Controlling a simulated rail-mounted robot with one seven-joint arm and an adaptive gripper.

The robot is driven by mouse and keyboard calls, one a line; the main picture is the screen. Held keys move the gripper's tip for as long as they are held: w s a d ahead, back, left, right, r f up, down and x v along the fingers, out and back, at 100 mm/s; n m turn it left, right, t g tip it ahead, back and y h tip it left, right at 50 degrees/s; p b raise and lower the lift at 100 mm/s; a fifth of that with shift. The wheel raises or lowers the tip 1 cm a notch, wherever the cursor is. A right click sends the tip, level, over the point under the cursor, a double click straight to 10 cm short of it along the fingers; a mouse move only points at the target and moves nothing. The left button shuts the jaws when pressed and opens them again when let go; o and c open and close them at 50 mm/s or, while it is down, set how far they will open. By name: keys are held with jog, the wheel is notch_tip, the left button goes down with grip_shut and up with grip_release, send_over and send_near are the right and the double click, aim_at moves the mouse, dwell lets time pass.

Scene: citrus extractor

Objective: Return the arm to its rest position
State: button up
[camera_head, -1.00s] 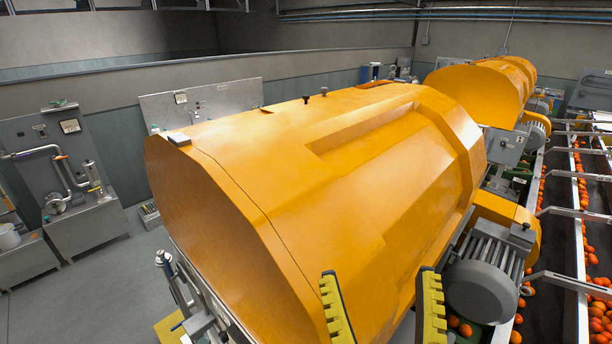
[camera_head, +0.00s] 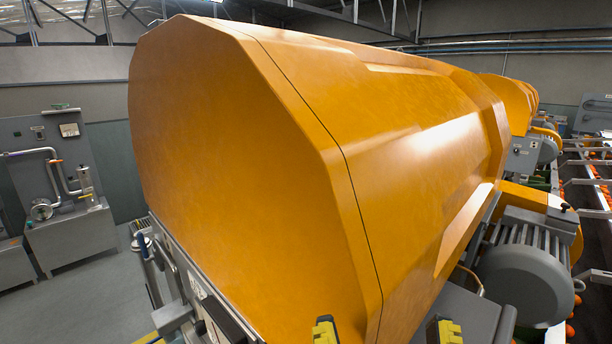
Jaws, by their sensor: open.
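My gripper (camera_head: 385,334) shows at the bottom edge of the head view. Only its two yellow-and-black fingertips are in the picture, set well apart, with nothing held between them. The rest of my gripper and my arm are out of view. The large orange citrus extractor hood (camera_head: 240,170) fills the middle of the view, behind the fingertips. The hood is shut. I cannot tell how far the fingertips are from its surface.
A grey motor (camera_head: 535,265) juts out on the right of the extractor. Conveyors with oranges run along the far right (camera_head: 590,200). A second orange hood (camera_head: 510,98) stands behind. Grey pipework equipment (camera_head: 60,200) is at the left, with open floor before it.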

aim_at(373, 325)
notch_tip(373, 325, down, 3)
jog(key=shift+f+b, duration=0.2)
jog(key=shift+b, duration=0.7)
notch_tip(373, 325, up, 34)
jog(key=p, duration=3.4)
jog(key=shift+r, duration=0.2)
